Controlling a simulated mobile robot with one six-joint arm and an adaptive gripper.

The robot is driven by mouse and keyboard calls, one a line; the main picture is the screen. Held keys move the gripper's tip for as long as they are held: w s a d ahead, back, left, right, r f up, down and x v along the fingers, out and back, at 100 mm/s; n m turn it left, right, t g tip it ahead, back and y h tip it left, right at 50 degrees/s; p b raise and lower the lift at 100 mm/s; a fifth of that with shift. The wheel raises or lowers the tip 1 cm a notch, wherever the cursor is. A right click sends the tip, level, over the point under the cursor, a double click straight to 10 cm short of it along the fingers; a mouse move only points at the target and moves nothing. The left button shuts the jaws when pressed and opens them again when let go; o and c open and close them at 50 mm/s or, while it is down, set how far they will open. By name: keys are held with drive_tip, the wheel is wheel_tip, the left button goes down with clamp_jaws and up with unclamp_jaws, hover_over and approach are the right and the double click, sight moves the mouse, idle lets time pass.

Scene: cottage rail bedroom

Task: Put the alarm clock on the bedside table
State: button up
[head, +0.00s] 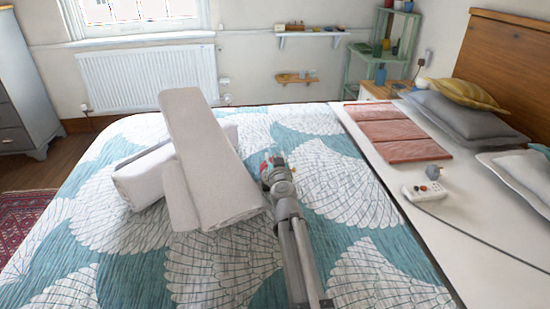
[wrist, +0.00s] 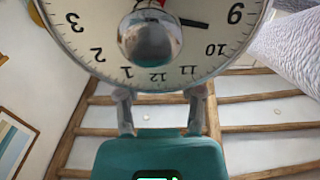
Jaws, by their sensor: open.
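The alarm clock's white dial (wrist: 105,62) fills the top of the wrist view, large and upside down with 12 lowest. A shiny round dome covers its centre. My gripper (wrist: 160,110) shows as two grey fingers set apart below the dial, with a teal block under them. They overlap the dial's edge; whether they touch the clock I cannot tell. In the head view my gripper (head: 273,167) is over the bed's middle, right of the towels, beside small red and teal parts. The wooden bedside table (head: 377,91) stands beyond the bed near the headboard, partly hidden.
White towels (head: 222,165) are stacked on the patterned quilt (head: 365,275). A folded reddish blanket (head: 398,135), grey pillows (head: 460,118) and a white power strip with cable (head: 425,191) lie right. A green shelf (head: 380,50) stands behind the bedside table. The quilt's front right is clear.

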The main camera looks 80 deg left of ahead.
drive_tip(key=d, duration=1.2)
idle(0.4)
